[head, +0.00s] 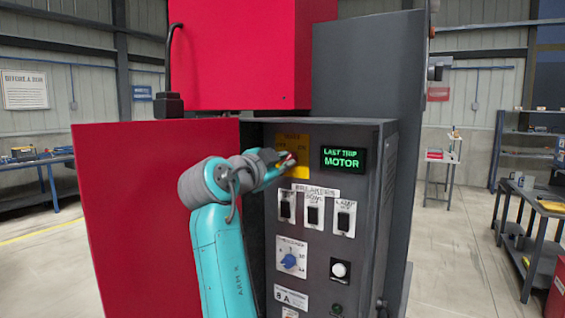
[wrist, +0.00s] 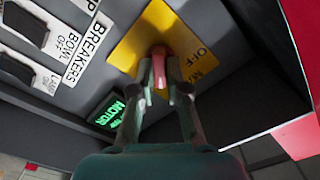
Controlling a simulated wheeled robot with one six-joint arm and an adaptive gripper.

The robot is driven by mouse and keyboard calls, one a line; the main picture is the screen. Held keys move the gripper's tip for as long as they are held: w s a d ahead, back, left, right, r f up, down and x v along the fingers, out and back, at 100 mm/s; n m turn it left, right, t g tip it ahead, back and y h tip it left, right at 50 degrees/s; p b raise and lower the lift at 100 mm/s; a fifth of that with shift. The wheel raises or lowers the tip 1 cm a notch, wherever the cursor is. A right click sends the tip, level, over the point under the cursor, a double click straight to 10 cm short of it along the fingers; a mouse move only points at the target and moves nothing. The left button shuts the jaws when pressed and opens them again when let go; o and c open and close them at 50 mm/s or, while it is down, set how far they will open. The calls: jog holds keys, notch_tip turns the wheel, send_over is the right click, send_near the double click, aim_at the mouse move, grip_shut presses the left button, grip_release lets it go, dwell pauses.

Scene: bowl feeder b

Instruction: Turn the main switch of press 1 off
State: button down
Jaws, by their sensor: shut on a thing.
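The main switch has a yellow plate (head: 283,142) at the top left of the grey control panel. The plate also shows in the wrist view (wrist: 128,52), with the word OFF at its right. The switch's red handle (wrist: 159,70) stands out from the plate. My gripper (wrist: 160,82) has its two fingers on either side of the handle and is shut on it. In the head view my gripper (head: 286,161) covers much of the switch. I cannot tell whether the handle points to ON or OFF.
A display (head: 343,159) right of the switch reads LAST TRIP MOTOR in green. Several breakers sit below, including one black switch (head: 314,213). Lower are a blue knob (head: 289,261) and a round button (head: 340,269). A red panel (head: 150,220) stands at the left.

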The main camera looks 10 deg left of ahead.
jog(key=shift+n, duration=0.4)
jog(key=n, duration=0.3)
jog(key=shift+n, duration=0.4)
jog(key=n, duration=0.9)
jog(key=shift+f, duration=0.1)
jog(key=n, duration=0.4)
jog(key=shift+n, duration=0.3)
jog(key=c, duration=1.2)
grip_release()
jog(key=shift+o, duration=0.2)
